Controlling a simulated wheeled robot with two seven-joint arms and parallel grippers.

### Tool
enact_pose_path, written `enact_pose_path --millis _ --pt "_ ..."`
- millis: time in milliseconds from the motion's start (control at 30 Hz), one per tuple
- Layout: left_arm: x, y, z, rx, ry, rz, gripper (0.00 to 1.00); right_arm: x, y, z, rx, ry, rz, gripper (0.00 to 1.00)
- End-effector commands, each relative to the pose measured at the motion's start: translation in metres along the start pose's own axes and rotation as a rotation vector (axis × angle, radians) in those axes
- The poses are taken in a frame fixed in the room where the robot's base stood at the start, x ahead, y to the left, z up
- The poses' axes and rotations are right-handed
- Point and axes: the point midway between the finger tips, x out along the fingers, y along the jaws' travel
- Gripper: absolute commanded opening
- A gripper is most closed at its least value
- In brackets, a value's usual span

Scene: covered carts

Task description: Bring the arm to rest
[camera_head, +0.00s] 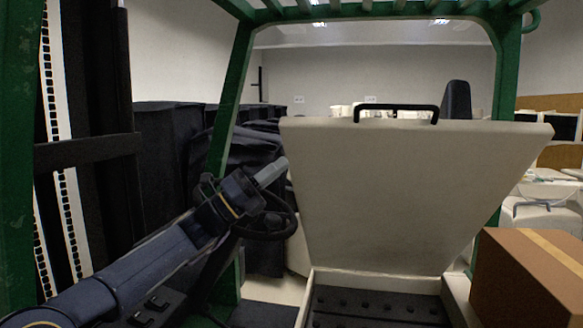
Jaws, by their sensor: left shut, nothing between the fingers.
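My left arm comes in from the lower left. My left gripper (270,174) is raised near the left edge of a large beige panel with a black handle (396,108). Its fingers are shut and hold nothing. The beige panel (400,190) stands upright, wider at the top than at the bottom. The gripper appears just left of the panel; I cannot tell if they touch. My right gripper is not in the view.
A green frame (232,95) rises on the left, with a matching post on the right and bars overhead. A black steering wheel (283,222) is behind my wrist. A brown cardboard box (525,285) is at lower right. Dark covered carts (165,150) stand at back left.

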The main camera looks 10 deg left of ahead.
Motion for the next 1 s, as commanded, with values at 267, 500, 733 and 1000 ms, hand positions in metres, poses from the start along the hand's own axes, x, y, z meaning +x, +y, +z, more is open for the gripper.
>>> enact_pose_path --millis 267,500,733,1000 --pt "-0.021 -0.007 -0.02 0.096 0.067 0.032 0.0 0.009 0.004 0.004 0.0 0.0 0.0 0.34" --pt "-0.071 -0.034 -0.155 0.846 0.621 0.149 0.0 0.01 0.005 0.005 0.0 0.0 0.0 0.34" --pt "-0.212 -0.049 -0.261 1.591 1.292 -0.074 0.0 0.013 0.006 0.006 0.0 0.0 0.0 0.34" --pt "-0.365 -0.062 -0.338 2.055 1.853 -0.732 0.0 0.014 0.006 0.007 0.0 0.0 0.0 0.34"
